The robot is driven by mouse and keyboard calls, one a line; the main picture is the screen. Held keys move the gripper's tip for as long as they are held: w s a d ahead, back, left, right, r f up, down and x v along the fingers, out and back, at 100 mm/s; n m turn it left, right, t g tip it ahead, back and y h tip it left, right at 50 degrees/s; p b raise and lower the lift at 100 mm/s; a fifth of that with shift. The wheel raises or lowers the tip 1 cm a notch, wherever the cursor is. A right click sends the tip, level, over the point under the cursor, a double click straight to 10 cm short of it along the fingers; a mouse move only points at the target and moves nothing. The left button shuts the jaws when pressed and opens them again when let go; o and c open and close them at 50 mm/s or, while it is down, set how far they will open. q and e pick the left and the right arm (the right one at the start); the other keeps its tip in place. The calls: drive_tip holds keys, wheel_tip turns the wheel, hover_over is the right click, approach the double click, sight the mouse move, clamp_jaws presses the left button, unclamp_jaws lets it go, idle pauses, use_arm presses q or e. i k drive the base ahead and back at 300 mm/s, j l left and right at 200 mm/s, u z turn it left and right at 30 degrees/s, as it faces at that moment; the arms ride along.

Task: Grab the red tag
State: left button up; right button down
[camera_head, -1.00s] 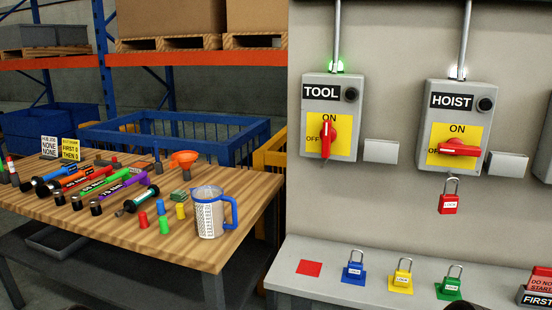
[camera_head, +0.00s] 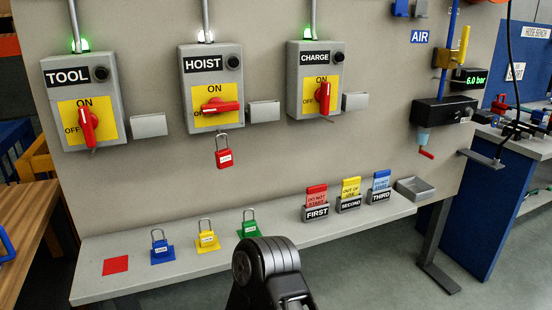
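The red tag (camera_head: 316,196), with DO NOT START lettering, stands upright in the holder labelled FIRST (camera_head: 317,212) on the grey shelf (camera_head: 190,267). It is the leftmost of three tags. A black part of my arm, seemingly the right one, rises from the bottom edge near the middle, in front of the shelf and left of and below the red tag, apart from it in the picture. Its end (camera_head: 290,298) is dark and cut off by the frame, so the fingers cannot be made out. My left gripper is not in view.
A yellow tag (camera_head: 351,188) and a blue tag (camera_head: 381,181) stand in holders beside it. Blue, yellow and green padlocks (camera_head: 249,226) stand left on the shelf. A red padlock (camera_head: 223,156) hangs under the HOIST box (camera_head: 211,86). An empty grey tray (camera_head: 414,188) is at the shelf's right.

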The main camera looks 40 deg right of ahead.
sight(316, 196)
drive_tip(key=k+z, duration=0.15)
drive_tip(key=z, duration=1.5)
drive_tip(key=i+l, duration=0.1)
drive_tip(key=l, duration=0.6)
drive_tip(key=i+l, duration=0.15)
drive_tip(key=l, duration=0.2)
drive_tip(key=l+u, duration=0.1)
drive_tip(key=u, duration=1.55)
